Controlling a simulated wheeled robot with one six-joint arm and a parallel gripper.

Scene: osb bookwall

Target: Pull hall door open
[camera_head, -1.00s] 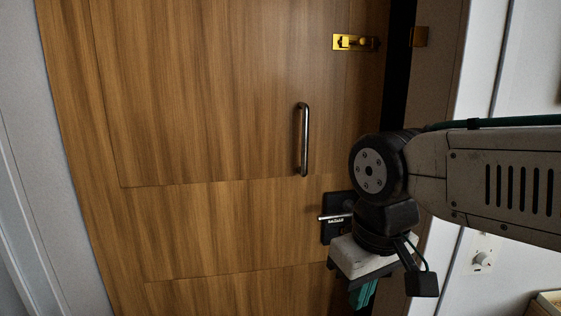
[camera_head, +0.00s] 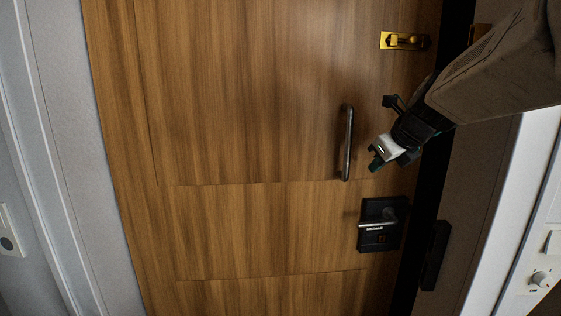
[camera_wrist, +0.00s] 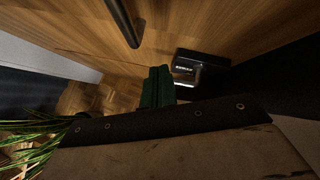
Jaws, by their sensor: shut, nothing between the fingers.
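The wooden hall door (camera_head: 250,120) fills the middle of the head view, with a dark gap along its right edge, so it looks slightly ajar. A vertical metal bar handle (camera_head: 347,142) is on it; its dark bar also shows at the top of the wrist view (camera_wrist: 124,22). Below is a black lock plate with a lever (camera_head: 380,225), also at right of centre in the wrist view (camera_wrist: 196,70). My gripper (camera_head: 375,163) is just right of the bar's lower part, apparently not around it. Its green fingers (camera_wrist: 157,87) are together and empty.
A brass latch (camera_head: 403,41) is at the door's upper right. A white wall with a round knob (camera_head: 540,278) is at lower right, and a grey frame (camera_head: 60,140) at left. Green plant leaves (camera_wrist: 32,140) are at the wrist view's lower left.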

